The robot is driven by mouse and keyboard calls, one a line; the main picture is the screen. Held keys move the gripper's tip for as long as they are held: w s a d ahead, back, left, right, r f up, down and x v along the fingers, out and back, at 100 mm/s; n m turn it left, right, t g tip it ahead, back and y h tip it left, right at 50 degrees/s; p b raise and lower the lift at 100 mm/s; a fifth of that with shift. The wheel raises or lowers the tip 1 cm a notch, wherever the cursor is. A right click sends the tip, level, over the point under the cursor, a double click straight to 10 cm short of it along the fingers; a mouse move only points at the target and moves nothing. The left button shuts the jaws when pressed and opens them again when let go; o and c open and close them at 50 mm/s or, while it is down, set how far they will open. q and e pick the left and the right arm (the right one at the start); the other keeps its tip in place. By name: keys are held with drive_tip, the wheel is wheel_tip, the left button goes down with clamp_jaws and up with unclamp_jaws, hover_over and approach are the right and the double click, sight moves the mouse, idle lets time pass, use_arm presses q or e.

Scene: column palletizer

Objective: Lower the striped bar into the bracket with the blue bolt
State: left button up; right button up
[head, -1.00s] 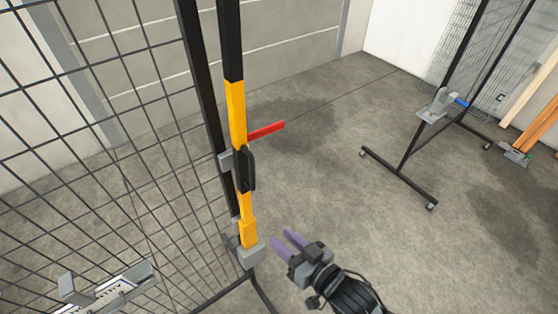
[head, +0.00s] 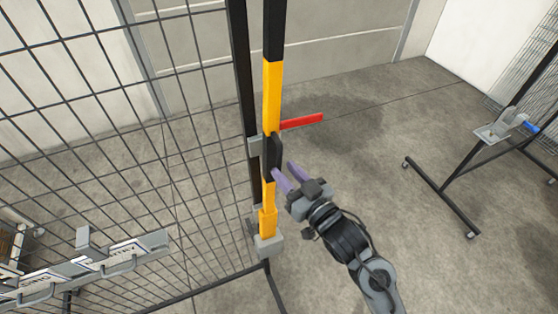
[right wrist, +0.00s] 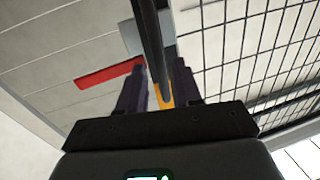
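The striped bar (head: 271,90), black and yellow, stands upright against a dark fence post, its lower end in a grey socket (head: 268,245). It carries a black handle (head: 272,155), and a red lever (head: 302,121) sticks out to the right. My right gripper (head: 283,170) is open beside the handle. In the right wrist view the dark handle (right wrist: 152,45) shows between the two spread purple fingers (right wrist: 158,85); no contact is visible. The bracket (head: 496,132) with the blue bolt (head: 531,127) sits on a separate stand at the right. My left gripper is not in view.
A wire mesh fence (head: 120,130) fills the left side. The wheeled stand's dark leg frame (head: 440,197) rests on the floor at the right. The concrete floor between post and stand is clear.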

sight(280, 166)
drive_tip(key=shift+p+x, duration=0.3)
drive_tip(key=shift+x, duration=1.55)
clamp_jaws()
